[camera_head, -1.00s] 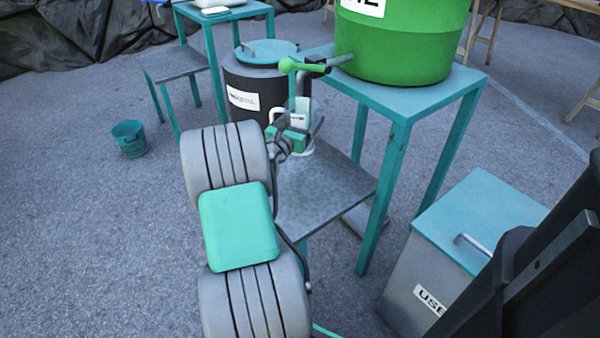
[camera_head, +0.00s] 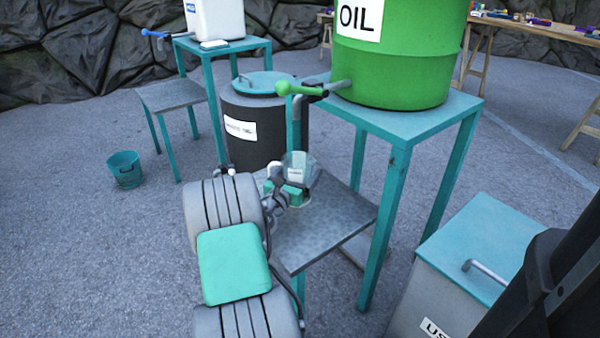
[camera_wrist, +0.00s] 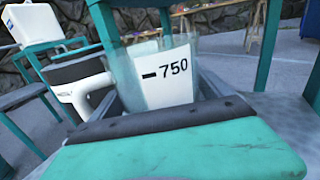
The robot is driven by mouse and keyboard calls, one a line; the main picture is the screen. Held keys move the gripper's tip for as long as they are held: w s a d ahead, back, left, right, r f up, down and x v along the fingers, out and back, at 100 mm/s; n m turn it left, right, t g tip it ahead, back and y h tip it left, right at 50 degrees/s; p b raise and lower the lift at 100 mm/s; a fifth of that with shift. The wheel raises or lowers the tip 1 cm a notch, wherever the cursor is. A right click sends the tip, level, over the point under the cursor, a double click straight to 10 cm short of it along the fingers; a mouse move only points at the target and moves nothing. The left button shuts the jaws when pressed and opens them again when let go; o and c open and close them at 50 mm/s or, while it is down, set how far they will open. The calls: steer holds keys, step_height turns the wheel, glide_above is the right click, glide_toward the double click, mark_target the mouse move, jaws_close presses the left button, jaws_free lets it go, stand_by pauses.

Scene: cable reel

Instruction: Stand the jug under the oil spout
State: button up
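The clear jug (camera_head: 298,171), with a white handle, stands upright or nearly so above a pale disc on the lower shelf (camera_head: 325,215). The wrist view shows the jug (camera_wrist: 166,72) close up with a "750" mark and its handle (camera_wrist: 82,95) at the left. My gripper (camera_head: 293,188) is at the jug, its fingers on either side; whether they press on it I cannot tell. The oil spout (camera_head: 337,87), with a green lever (camera_head: 297,88), comes from the green OIL drum (camera_head: 395,50), above the jug in the picture. The jug's base is partly hidden by my gripper.
A teal table (camera_head: 425,105) carries the drum; its legs stand around the shelf. A dark drum with a teal lid (camera_head: 262,125) is behind the jug. A teal-lidded bin (camera_head: 475,250) is at right, a bucket (camera_head: 125,170) at left. Open floor lies at left.

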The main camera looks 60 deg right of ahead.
steer(key=shift+o, duration=0.9)
steer(key=shift+r, duration=0.2)
steer(key=a+p, duration=0.2)
steer(key=a, duration=1)
steer(key=shift+p, duration=0.4)
